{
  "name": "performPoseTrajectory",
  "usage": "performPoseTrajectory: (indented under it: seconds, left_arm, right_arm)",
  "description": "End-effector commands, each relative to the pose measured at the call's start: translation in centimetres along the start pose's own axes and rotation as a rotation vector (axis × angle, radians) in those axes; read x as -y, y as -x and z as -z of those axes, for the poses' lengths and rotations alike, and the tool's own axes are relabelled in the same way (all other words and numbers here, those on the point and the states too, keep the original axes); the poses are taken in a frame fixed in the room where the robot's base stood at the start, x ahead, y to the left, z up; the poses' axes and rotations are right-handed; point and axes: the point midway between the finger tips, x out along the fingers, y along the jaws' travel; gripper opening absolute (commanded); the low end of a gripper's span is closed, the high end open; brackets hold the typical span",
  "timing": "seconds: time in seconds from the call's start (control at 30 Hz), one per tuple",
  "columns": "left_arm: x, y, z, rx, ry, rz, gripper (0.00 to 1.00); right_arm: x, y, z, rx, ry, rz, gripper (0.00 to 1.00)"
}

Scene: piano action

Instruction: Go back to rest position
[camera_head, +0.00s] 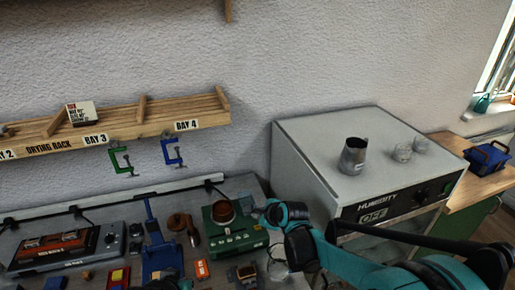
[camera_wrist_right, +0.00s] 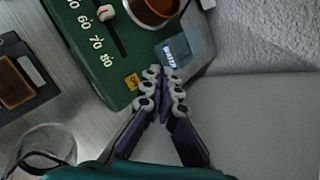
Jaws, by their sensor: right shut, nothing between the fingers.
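My right arm (camera_head: 300,240) reaches in from the right edge. My right gripper (camera_head: 262,213) is at the right side of the green heater (camera_head: 236,238). In the right wrist view my right gripper (camera_wrist_right: 163,80) has its fingertips together with nothing between them. The tips appear beside the heater's corner and a grey box with a blue "WATER" label (camera_wrist_right: 176,50); I cannot tell whether they touch.
A brown pot (camera_head: 223,212) sits on the heater. A glass jar (camera_wrist_right: 45,150) stands close by. The humidity cabinet (camera_head: 300,170) is at the right, with a metal jug (camera_head: 354,157) on top. The drying rack (camera_head: 130,120) holds a small box. The workbench is crowded.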

Motion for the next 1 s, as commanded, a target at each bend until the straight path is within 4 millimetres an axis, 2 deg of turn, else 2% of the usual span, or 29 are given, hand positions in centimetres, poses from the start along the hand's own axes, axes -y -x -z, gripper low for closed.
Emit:
performPoseTrajectory:
  seconds: [0.07,0.17,0.37,0.5,0.7,0.83,1.0]
  left_arm:
    - [0.0,-0.1,0.0,0.000,0.000,0.000,0.00]
    - [0.0,-0.3,-0.2,0.000,0.000,0.000,0.00]
    - [0.0,-1.0,-0.7,0.000,0.000,0.000,0.00]
    - [0.0,-1.6,-1.1,0.000,0.000,0.000,0.00]
    - [0.0,-2.3,-1.6,0.000,0.000,0.000,0.00]
    - [0.0,-2.5,-1.8,0.000,0.000,0.000,0.00]
    - [0.0,-2.7,-1.9,0.000,0.000,0.000,0.00]
  right_arm:
    - [0.0,0.5,0.2,-0.005,0.024,0.001,0.00]
    - [-0.1,2.4,1.0,-0.026,0.133,0.003,0.00]
    - [-1.8,9.9,4.7,-0.119,0.608,-0.018,0.00]
    - [-4.4,15.0,8.0,-0.187,0.990,-0.070,0.00]
    - [-9.2,20.5,12.8,-0.260,1.500,-0.192,0.00]
    - [-11.8,22.4,15.2,-0.281,1.745,-0.272,0.00]
    - [-13.5,23.5,16.8,-0.287,1.907,-0.333,0.00]
